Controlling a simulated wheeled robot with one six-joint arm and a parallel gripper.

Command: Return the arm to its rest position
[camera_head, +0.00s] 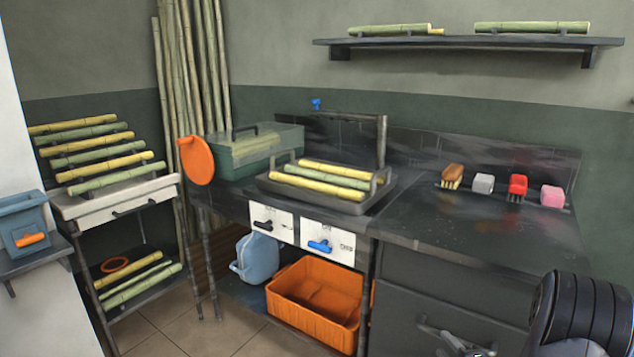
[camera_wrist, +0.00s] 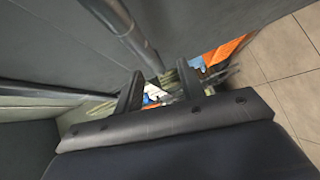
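My gripper (camera_wrist: 157,80) shows in the wrist view with its two dark fingers apart. I see nothing held between them; a white and blue patch of background shows through the gap. In the camera_head view, a dark ribbed part of my arm (camera_head: 582,308) is at the bottom right corner, in front of the dark cabinet. The gripper itself is not clear in that view. A small metallic shape at the bottom edge, left of the arm, is cut off and I cannot tell what it is.
The dark counter (camera_head: 440,215) holds a tray (camera_head: 318,198) of cane pieces, a green box (camera_head: 250,150) and several brushes and sponges. An orange crate (camera_head: 312,310) is below. A white-topped cane rack (camera_head: 120,198) stands left. Tiled floor (camera_head: 185,335) is clear.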

